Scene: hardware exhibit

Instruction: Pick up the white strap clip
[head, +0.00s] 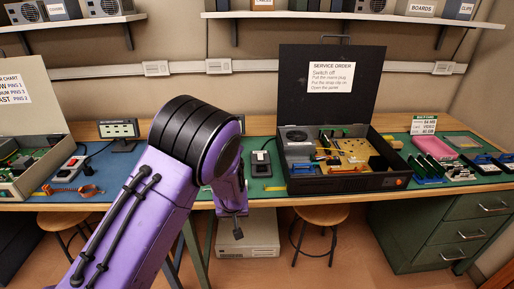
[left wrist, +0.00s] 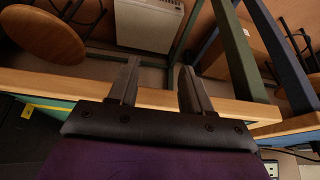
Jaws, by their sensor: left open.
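My left arm comes in from the left in the head view, and its gripper (head: 238,233) hangs down in front of the bench's front edge, small and dark there. In the left wrist view the left gripper (left wrist: 160,67) has its two fingers apart with nothing between them. An orange strap (head: 75,190) lies on the bench at the left in the head view, well left of the gripper. I cannot make out a white strap clip for certain; the strap's end is too small to tell. My right gripper is not in view.
The wooden bench (head: 267,203) has a green mat. An open black case (head: 345,182) with a service order card stands at the middle right. A white block with a red switch (head: 70,169) lies near the strap. Stools (head: 322,213) and a white unit (head: 248,236) stand below.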

